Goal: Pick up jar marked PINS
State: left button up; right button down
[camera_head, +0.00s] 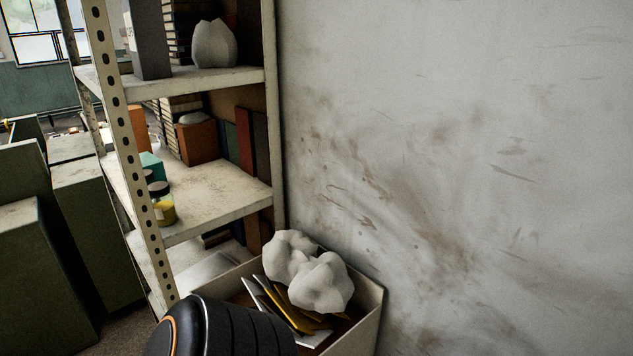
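A small glass jar (164,211) with a dark lid and yellow contents stands upright on the middle shelf, near its front left, partly behind the shelf's perforated post. Part of a second dark-lidded jar (150,176) shows just behind it. I cannot read a PINS marking on either jar. Neither of my grippers is in view. A black, ribbed rounded part at the bottom looks like one of my arm links, but I cannot tell which arm.
The metal shelf unit (225,187) also holds books, boxes and a white vase (214,44). A box (366,318) with crumpled white lumps and papers stands below, against the stained wall (460,150). Dark green cabinets (35,260) stand at left. The middle shelf's front right is bare.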

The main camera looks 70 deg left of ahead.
aim_at(164, 207)
jog(key=k+j+u, duration=0.1)
jog(key=u, duration=0.3)
jog(key=k+j+u, duration=0.2)
jog(key=u, duration=0.15)
jog(key=k+j+u, duration=0.2)
jog(key=j, duration=0.35)
jog(key=k+j+u, duration=0.15)
jog(key=k+j, duration=0.15)
jog(key=j, duration=0.25)
jog(key=k+j, duration=0.15)
jog(key=j, duration=0.25)
jog(key=k+j, duration=0.15)
jog(key=j, duration=0.25)
jog(key=k+j+u, duration=0.1)
jog(key=j, duration=0.3)
jog(key=k+j, duration=0.2)
jog(key=j, duration=0.2)
jog(key=k+j, duration=0.15)
jog(key=j, duration=0.25)
